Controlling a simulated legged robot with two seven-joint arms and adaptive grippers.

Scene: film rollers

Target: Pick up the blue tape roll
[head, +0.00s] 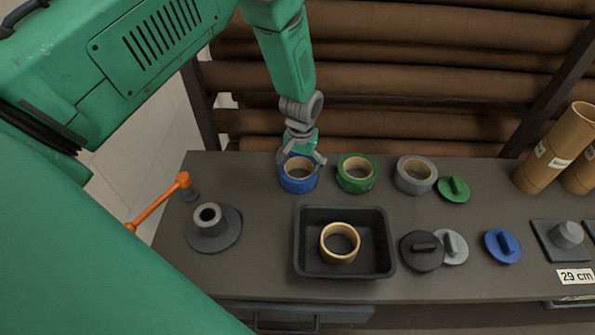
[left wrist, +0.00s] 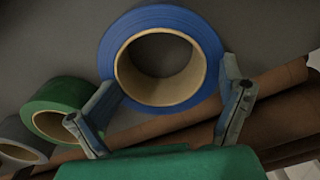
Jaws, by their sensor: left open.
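The blue tape roll (head: 298,185) lies flat on the dark table near its back edge, first in a row with a green tape roll (head: 355,184) and a grey tape roll (head: 415,185). My left gripper (head: 301,160) is over the back of the blue roll, fingers spread. In the left wrist view the blue roll (left wrist: 215,45) shows its tan core, and the two open fingers (left wrist: 170,103) are at either side of its near part. Contact cannot be told. My right gripper is not in view.
A black tray (head: 384,240) holds a tan ring (head: 340,243). A dark flanged spool (head: 214,228) and an orange-handled tool (head: 160,203) are at the left. Several round lids, including a blue one (head: 503,246), and tan tubes (head: 556,150) are at the right. Brown rolls are racked behind.

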